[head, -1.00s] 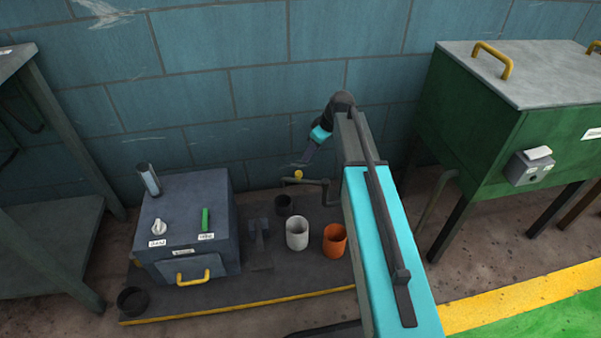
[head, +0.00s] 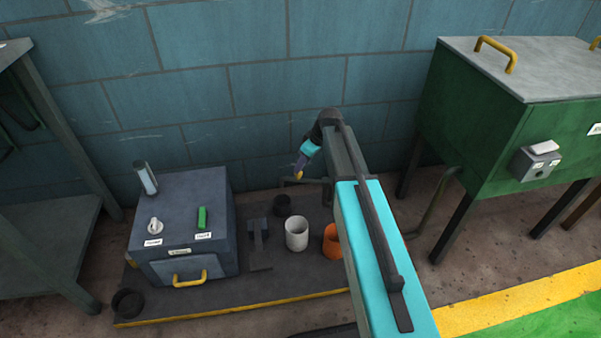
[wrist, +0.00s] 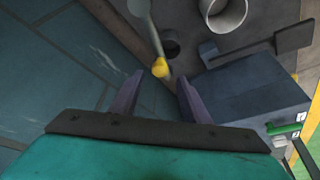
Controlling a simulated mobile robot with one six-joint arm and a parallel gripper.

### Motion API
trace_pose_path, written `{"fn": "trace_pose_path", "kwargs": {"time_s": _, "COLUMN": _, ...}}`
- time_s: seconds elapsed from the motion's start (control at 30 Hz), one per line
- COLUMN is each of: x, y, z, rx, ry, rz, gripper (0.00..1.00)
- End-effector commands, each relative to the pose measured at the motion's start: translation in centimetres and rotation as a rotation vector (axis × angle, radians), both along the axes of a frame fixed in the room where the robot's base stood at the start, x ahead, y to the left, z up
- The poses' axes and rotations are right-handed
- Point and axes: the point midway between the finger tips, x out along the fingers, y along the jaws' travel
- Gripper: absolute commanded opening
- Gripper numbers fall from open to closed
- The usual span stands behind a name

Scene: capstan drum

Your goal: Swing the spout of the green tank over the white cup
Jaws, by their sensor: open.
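The spout (head: 314,182) is a dark grey pipe near the wall, its tip above and behind a small black cup (head: 282,205). A yellow knob (wrist: 160,68) sits on the spout arm. The white cup (head: 297,236) stands in front and slightly right of the black cup; it also shows at the top of the wrist view (wrist: 222,14). My gripper (head: 299,172) is at the knob. In the wrist view my gripper (wrist: 160,84) is open, with the knob between and just beyond its fingertips. My arm hides part of the spout.
The green tank (head: 490,130) stands at right. An orange cup (head: 331,240) is right of the white cup, partly behind my arm. A grey box (head: 183,225) with switches and a yellow handle stands left on the dark platform. A shelf (head: 45,235) is far left.

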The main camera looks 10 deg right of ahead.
Motion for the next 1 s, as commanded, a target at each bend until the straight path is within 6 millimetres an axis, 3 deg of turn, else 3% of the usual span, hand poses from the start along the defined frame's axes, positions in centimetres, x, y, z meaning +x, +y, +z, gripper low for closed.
{"fn": "trace_pose_path", "kwargs": {"time_s": 0.1, "x": 0.6, "y": 0.5, "z": -1.9, "rx": 0.0, "ry": 0.0, "rz": 0.0, "gripper": 0.42}}
{"fn": "trace_pose_path", "kwargs": {"time_s": 0.3, "x": 1.1, "y": 1.1, "z": -3.8, "rx": 0.0, "ry": 0.0, "rz": 0.0, "gripper": 0.42}}
{"fn": "trace_pose_path", "kwargs": {"time_s": 0.77, "x": 1.3, "y": 1.3, "z": -4.4, "rx": 0.0, "ry": 0.0, "rz": 0.0, "gripper": 0.42}}
{"fn": "trace_pose_path", "kwargs": {"time_s": 1.0, "x": 1.3, "y": 1.3, "z": -4.4, "rx": 0.0, "ry": 0.0, "rz": 0.0, "gripper": 0.04}}
